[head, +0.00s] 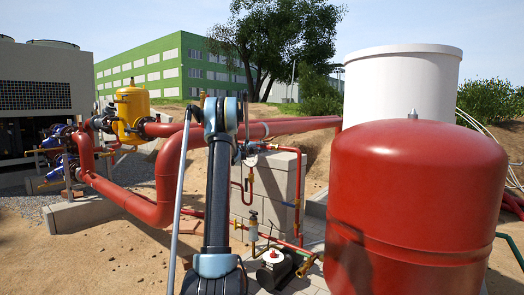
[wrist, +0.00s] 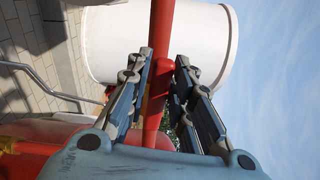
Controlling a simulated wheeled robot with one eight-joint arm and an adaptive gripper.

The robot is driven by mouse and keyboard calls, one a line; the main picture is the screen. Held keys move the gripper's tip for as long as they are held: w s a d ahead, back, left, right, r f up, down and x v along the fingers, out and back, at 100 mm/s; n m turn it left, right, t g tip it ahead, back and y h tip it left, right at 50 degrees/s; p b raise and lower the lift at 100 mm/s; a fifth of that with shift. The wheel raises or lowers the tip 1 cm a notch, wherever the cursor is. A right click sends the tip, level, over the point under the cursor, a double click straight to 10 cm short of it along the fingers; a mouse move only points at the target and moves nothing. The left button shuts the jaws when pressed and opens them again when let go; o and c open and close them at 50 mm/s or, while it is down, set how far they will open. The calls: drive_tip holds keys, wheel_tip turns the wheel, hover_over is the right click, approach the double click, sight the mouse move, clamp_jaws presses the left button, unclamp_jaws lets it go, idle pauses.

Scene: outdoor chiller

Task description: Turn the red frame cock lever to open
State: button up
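My gripper (wrist: 161,62) shows in the wrist view with its two fingers apart. A red pipe (wrist: 160,25) runs down the picture through the gap between the fingers. A short red piece (wrist: 164,72) sticks out from the pipe between the fingertips; I cannot tell whether it is the cock lever or whether a finger touches it. In the head view my arm covers the gripper. Thin red pipework (head: 288,149) with small fittings runs over a grey block stand just right of my arm. No lever can be made out clearly there.
A large red tank (head: 415,190) stands close on the right, with a white tank (head: 400,85) behind it. A thick red pipe (head: 170,170) and a yellow vessel (head: 132,110) are on the left. A pump (head: 275,268) sits low in front of the block stand (head: 265,185).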

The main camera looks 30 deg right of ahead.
drive_tip(key=shift+o, duration=0.7)
drive_tip(key=shift+s+d, duration=0.1)
drive_tip(key=shift+s, duration=0.1)
drive_tip(key=v, duration=1.2)
drive_tip(key=shift+f, duration=0.1)
